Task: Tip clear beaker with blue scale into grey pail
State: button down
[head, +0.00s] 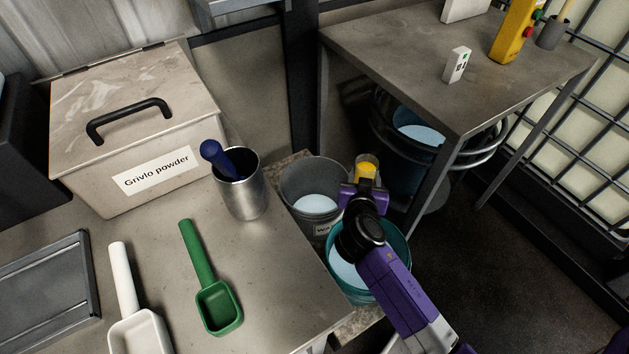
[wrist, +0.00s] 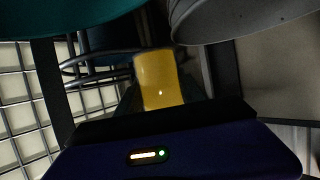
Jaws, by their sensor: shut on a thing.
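My gripper (head: 364,187) is shut on a small vessel with yellow contents (head: 367,166) and a paler, clear-looking rim. I take it for the clear beaker; no blue scale can be made out. In the wrist view the vessel shows as a yellow cylinder (wrist: 160,80) beyond the gripper body. It looks about upright. The grey pail (head: 318,172) stands to the left of my gripper and holds pale blue liquid; its label is partly hidden. Its grey wall also shows at upper right in the wrist view (wrist: 225,20).
A teal bucket (head: 399,245) with pale liquid is beneath my arm. The bench at left holds a metal cup (head: 240,195), green scoop (head: 217,305), white scoop (head: 140,330) and Grivlo powder box (head: 135,135). A table (head: 400,60) stands behind, with another bucket beneath it.

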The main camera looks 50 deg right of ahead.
jog(key=shift+w+r, duration=0.1)
jog(key=shift+r, duration=0.05)
jog(key=shift+w+a+r+n+g+h+p, duration=0.35)
jog(key=shift+n+p, duration=0.3)
jog(key=shift+p, duration=0.3)
jog(key=shift+w+a+r+n+g+h+p, duration=0.25)
jog(key=shift+w+r+n+g+p, duration=0.15)
jog(key=shift+n+p, duration=0.4)
jog(key=shift+w+a+f+n+g+h, duration=0.15)
jog(key=shift+w+f+n+g+h, duration=0.2)
jog(key=shift+f+n, duration=0.15)
jog(key=shift+w+a+f+n+g+h+p, duration=0.15)
jog(key=shift+n+g+h+p, duration=0.1)
jog(key=shift+n+p, duration=0.25)
jog(key=shift+w+a+r+n+g+h+p, duration=0.15)
jog(key=shift+n+g+h+p, duration=0.1)
jog(key=shift+n, duration=0.35)
jog(key=shift+w+f+n+g+h+p, duration=0.2)
jog(key=shift+n+p, duration=0.2)
jog(key=shift+n, duration=0.15)
jog(key=shift+s, duration=0.1)
jog(key=shift+r+n+h+p, duration=0.45)
jog(key=shift+n+p, duration=0.3)
jog(key=shift+n, duration=0.05)
jog(key=shift+f+n+g+h+b, duration=0.3)
jog(key=shift+f+n+b, duration=0.05)
jog(key=shift+n+b, duration=0.45)
